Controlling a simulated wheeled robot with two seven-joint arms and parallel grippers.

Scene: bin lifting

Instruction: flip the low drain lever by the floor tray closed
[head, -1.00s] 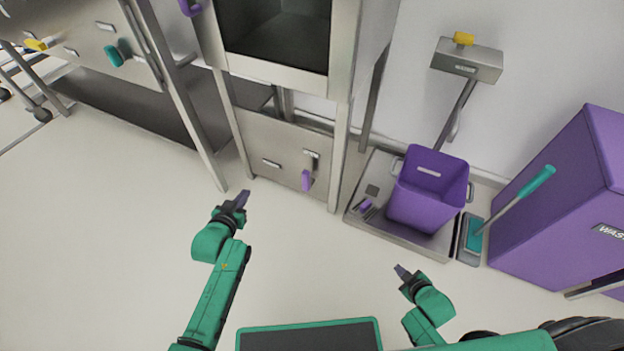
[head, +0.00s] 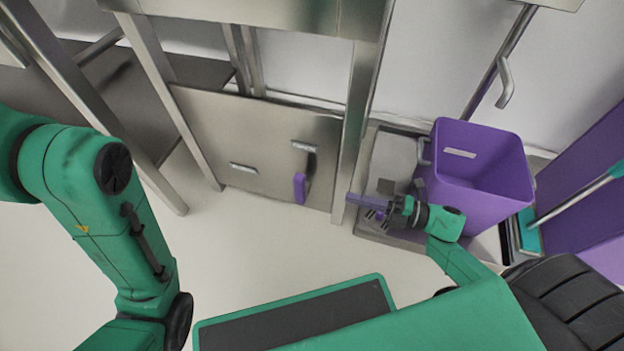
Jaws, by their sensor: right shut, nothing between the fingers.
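A purple-handled lever (head: 300,187) hangs down from a mount on the low steel panel (head: 235,130). I cannot tell for sure which of the two is the drain lever. My right gripper (head: 353,199) is shut and empty. It appears over the tray's left edge, its tips pointing left toward the panel's right leg. Contact cannot be made out. My left arm fills the left side, and its gripper is out of view.
A purple bin (head: 480,170) stands on the tray, close right of my right wrist. A teal-handled tool (head: 575,200) and a large purple box (head: 585,195) are further right. A steel leg (head: 352,150) stands between panel and tray. The floor in front of the panel is clear.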

